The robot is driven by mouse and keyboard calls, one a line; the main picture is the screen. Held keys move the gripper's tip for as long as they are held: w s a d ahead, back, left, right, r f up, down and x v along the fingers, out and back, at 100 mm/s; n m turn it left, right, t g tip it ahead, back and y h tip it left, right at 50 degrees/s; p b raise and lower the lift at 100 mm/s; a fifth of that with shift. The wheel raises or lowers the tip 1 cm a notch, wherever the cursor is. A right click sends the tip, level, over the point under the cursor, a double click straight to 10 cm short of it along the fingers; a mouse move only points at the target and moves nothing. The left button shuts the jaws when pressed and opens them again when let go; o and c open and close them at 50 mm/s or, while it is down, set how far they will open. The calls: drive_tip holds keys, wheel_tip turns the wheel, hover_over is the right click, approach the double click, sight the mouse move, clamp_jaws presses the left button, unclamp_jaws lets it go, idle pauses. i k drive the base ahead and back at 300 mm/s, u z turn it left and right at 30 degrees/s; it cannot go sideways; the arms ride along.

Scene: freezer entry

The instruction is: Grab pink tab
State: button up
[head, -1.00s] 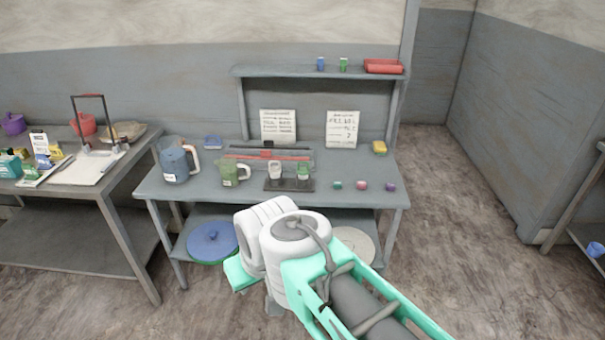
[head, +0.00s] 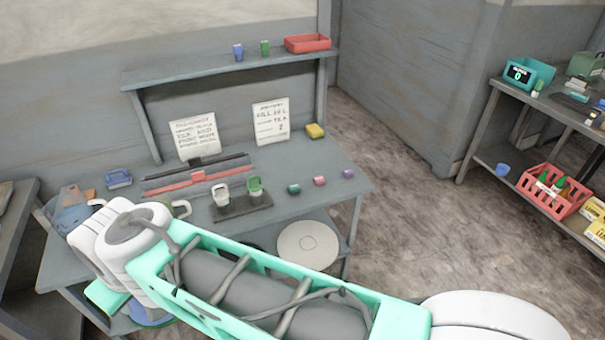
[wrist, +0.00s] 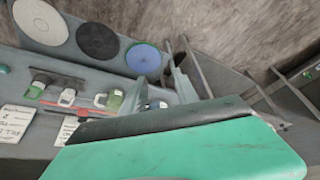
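The small pink tab (head: 319,181) lies on the grey bench top near its front right edge. It sits between a teal tab (head: 293,189) on its left and a purple tab (head: 348,174) on its right. I cannot make out the pink tab in the wrist view. My gripper (wrist: 157,78) shows two grey fingers apart, with nothing seen held between them. In the head view my arm hides the fingers, and the arm's end is over the bench's left part, well left of the pink tab.
A dark stand with white and green items (head: 241,207) stands left of the tabs. A yellow block (head: 315,131) sits behind them. A shelf with a red tray (head: 307,43) is above. A pitcher (head: 74,209) and mug are near my arm.

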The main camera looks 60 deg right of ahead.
sight(319, 180)
drive_tip(key=z, duration=0.45)
drive_tip(key=i, duration=1.2)
drive_tip(key=z, duration=0.6)
